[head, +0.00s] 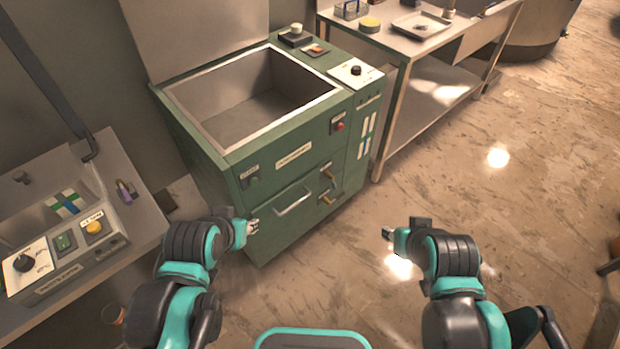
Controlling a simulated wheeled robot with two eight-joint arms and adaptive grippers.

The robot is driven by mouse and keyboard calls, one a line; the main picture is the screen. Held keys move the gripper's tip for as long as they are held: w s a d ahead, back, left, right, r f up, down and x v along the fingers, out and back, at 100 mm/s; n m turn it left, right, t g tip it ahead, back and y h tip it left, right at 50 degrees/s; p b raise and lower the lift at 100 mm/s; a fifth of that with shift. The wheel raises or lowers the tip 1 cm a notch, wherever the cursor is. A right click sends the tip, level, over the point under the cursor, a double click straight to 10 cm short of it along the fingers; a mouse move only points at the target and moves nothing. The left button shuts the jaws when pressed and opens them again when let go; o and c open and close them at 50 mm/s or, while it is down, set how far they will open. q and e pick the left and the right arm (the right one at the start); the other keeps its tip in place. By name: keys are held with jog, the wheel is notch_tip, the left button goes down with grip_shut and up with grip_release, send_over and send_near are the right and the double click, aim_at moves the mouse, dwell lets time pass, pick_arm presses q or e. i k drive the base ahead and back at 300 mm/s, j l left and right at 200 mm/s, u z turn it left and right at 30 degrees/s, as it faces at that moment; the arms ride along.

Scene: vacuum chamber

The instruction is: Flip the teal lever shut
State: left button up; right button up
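A green cabinet (222,172) with an open, empty top basin stands in front of me. On its front, right of a silver bar handle (293,201), are two small fittings with brass-coloured handles, an upper one (328,173) and a lower one (326,198). I cannot make out for certain which part is a teal lever, or its position. My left gripper (254,227) is close to the cabinet's lower front, left of the bar handle, with nothing visible in it. My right gripper (387,233) is over open floor, right of the cabinet, and looks empty. Both sets of fingers are too small to read.
A metal bench (440,50) with a tray and small items stands at the back right. A control panel (70,255) with a black knob and yellow button is at the left. The cabinet's lid (195,35) stands up behind.

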aim_at(327, 173)
jog(key=i+l+u, duration=0.1)
jog(key=u, duration=0.4)
jog(key=l+u, duration=0.3)
jog(key=u, duration=0.15)
jog(key=i+l+u, duration=0.1)
jog(key=l+u, duration=0.15)
jog(key=u, duration=0.25)
jog(key=l+u, duration=0.25)
jog(key=u, duration=0.25)
jog(key=k+l+u, duration=0.1)
jog(key=l, duration=0.35)
jog(key=k+l+u, duration=0.1)
jog(key=l, duration=0.3)
jog(key=k+l+u, duration=0.1)
jog(key=l, duration=0.3)
jog(key=k+l+u, duration=0.1)
jog(key=l, duration=0.35)
jog(key=k+l+u, duration=0.1)
jog(key=l, duration=0.3)
jog(key=k+l, duration=0.2)
jog(key=l, duration=0.15)
jog(key=k+l+u, duration=0.15)
jog(key=l, duration=0.25)
